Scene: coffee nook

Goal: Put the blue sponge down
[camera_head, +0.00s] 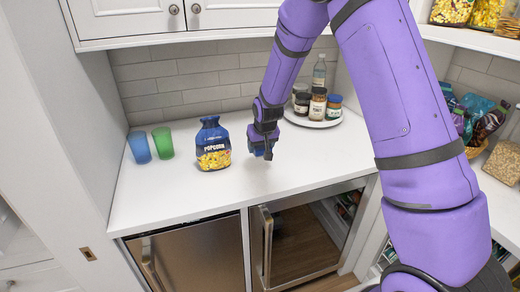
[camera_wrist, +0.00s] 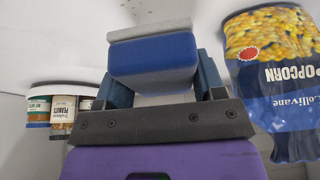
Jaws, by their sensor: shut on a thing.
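The blue sponge (camera_wrist: 153,62) has a pale grey layer along one side. In the wrist view it sits between the two fingers of my gripper (camera_wrist: 163,80), which is shut on it. In the head view my gripper (camera_head: 262,153) points down over the middle of the white counter (camera_head: 200,190), right of the popcorn bag. Only a small part of the sponge shows there, mostly hidden by the gripper. I cannot tell whether the sponge touches the counter.
A blue popcorn bag (camera_head: 213,146) stands close left of my gripper. Blue (camera_head: 139,147) and green (camera_head: 162,143) cups stand farther left. A round tray (camera_head: 311,122) with jars and a bottle stands behind to the right. The counter's front middle is clear.

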